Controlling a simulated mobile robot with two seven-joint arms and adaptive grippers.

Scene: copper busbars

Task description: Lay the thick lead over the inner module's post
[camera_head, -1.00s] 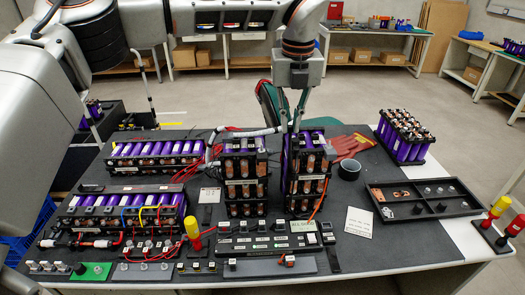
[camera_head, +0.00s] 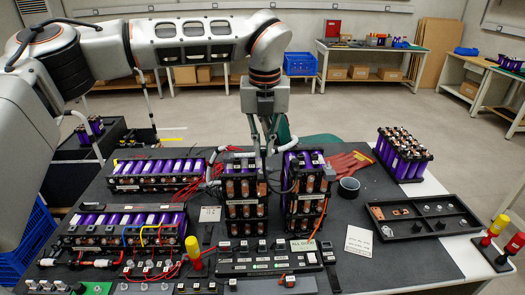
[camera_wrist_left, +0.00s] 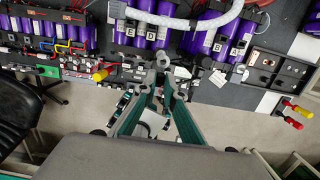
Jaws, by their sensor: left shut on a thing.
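The thick lead (camera_wrist_left: 190,22), a pale ribbed cable, arcs across the top of the left wrist view. In the head view the thick lead (camera_head: 212,168) runs from the left side of the upright modules toward my left gripper. My left gripper (camera_head: 268,152) is shut on the lead's end, just above the tops of the two upright purple-celled modules, near the gap between them. It also shows in the left wrist view (camera_wrist_left: 163,70). The left upright module (camera_head: 245,212) and the right upright module (camera_head: 304,205) stand side by side. The fingers partly hide the posts. My right gripper is not in view.
Two long purple modules (camera_head: 155,176) lie to the left with red wires.

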